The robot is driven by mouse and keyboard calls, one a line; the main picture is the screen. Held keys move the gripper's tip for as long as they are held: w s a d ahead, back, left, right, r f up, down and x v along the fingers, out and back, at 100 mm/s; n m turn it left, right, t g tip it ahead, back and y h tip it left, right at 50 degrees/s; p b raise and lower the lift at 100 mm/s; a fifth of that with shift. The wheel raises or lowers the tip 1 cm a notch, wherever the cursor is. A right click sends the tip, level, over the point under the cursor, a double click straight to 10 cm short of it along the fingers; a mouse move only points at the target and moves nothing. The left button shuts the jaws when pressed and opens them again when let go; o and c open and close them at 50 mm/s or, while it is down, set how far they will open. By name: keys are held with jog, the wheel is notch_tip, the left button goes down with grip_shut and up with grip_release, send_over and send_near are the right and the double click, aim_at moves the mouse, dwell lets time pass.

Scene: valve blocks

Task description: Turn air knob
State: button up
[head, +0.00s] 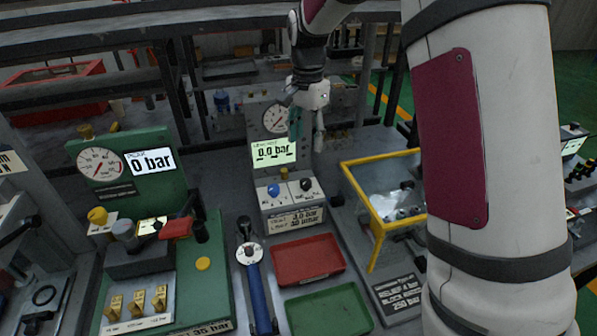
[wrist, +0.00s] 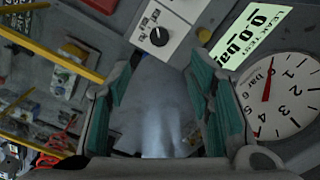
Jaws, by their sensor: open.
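The leak test block has a small sloped control box with a blue knob (head: 273,190) on the left and a black knob (head: 307,184) on the right. I cannot read which one is marked air. In the wrist view the black knob (wrist: 159,36) sits on its white labelled plate, beyond the fingertips; the blue knob is not clear there. My gripper (head: 307,130) is open and empty, pointing down in front of the gauge and display, above the box and apart from both knobs. Its two green-padded fingers (wrist: 165,62) show in the wrist view.
A leak test display (head: 273,152) reads 0.0 bar, beside a round gauge (wrist: 280,95). A yellow-framed clear box (head: 385,190) stands to the right. A red tray (head: 307,258) and a green tray (head: 328,312) lie in front. A green test stand (head: 130,190) is at left.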

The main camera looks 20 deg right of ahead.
aim_at(306, 181)
notch_tip(306, 181, down, 13)
jog(key=shift+f+p, duration=0.1)
jog(key=shift+p, duration=0.4)
grip_shut()
